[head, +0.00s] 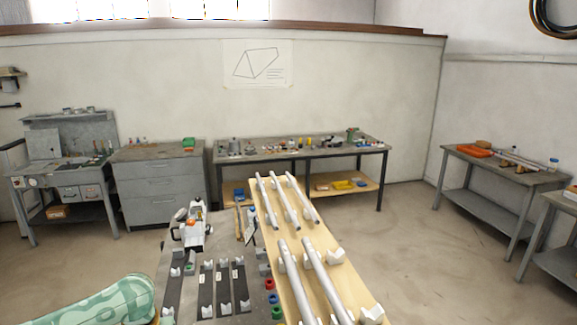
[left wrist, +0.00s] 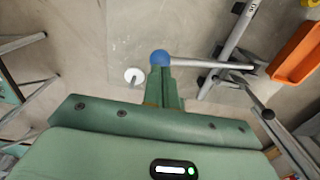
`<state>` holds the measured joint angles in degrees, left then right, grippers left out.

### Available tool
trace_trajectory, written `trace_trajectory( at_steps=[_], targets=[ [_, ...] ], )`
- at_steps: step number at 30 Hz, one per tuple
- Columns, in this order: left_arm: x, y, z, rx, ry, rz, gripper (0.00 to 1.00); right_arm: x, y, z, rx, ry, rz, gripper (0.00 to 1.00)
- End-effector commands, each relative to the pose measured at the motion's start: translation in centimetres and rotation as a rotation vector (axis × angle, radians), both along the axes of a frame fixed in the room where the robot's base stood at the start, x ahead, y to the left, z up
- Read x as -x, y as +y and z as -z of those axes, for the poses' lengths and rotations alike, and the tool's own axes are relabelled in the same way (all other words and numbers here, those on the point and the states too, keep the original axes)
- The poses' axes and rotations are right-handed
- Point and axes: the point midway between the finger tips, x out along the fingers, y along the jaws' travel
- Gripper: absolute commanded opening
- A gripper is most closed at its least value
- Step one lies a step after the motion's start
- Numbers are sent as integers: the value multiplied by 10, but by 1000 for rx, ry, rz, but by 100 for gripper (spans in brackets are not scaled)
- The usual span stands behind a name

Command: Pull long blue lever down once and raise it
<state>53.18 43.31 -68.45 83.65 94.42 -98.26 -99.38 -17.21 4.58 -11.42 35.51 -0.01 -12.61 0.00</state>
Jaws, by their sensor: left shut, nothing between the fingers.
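In the left wrist view, a blue ball knob (left wrist: 160,57) sits on the end of a long silver rod (left wrist: 212,64) that runs to the right. I take it to be the long blue lever. My left gripper (left wrist: 161,70) is shut and empty, its green fingers right at the knob's near side. I cannot tell whether they touch it or only overlap it in the picture. In the head view, only part of my green left arm (head: 110,303) shows at the lower left. Its fingers and the lever are not clearly visible there. My right gripper is not in view.
A wooden board (head: 262,212) with several metal tubes lies on the central bench, beside a white-grey device (head: 193,232) and grey holders (head: 207,311). Side benches line the walls. An orange tray (left wrist: 297,55) and metal legs show at the right in the left wrist view.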

Motion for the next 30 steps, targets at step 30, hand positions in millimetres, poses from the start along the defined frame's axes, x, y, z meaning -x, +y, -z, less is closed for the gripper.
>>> trace_trajectory(
  at_steps=[30],
  targets=[
    [0, 0, 36, 0, 1, 0, 0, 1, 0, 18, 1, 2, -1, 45]
  ],
)
